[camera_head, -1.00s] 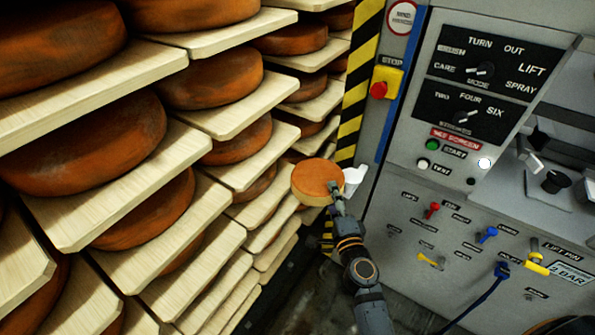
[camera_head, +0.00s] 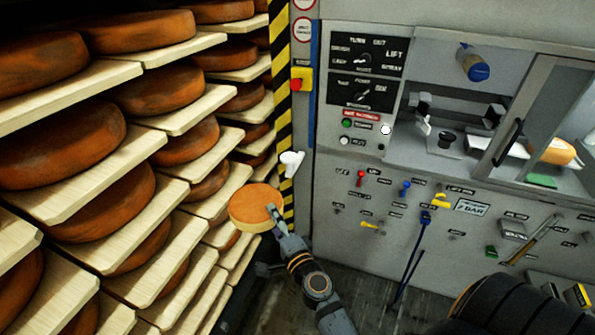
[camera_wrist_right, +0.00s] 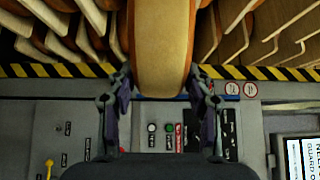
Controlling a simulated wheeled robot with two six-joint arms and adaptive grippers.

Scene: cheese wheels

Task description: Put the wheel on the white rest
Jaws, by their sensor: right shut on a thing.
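An orange-brown cheese wheel (camera_head: 250,207) is held in the air in front of the shelf ends, left of the striped post. My right gripper (camera_head: 274,214) is shut on its near right edge. In the right wrist view the wheel (camera_wrist_right: 162,50) stands edge-on between the two fingers of the gripper (camera_wrist_right: 162,92). A white piece (camera_head: 291,160) shows at the striped post, just above and right of the wheel. Another pale white piece (camera_head: 514,148) shows inside the machine's opening. I cannot tell which is the rest. My left gripper is not in view.
Shelves with several larger cheese wheels (camera_head: 67,143) fill the left. The grey machine's control panel (camera_head: 359,72) stands at the right, with levers and hoses below. An orange object (camera_head: 556,152) is inside its opening. Dark floor lies below.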

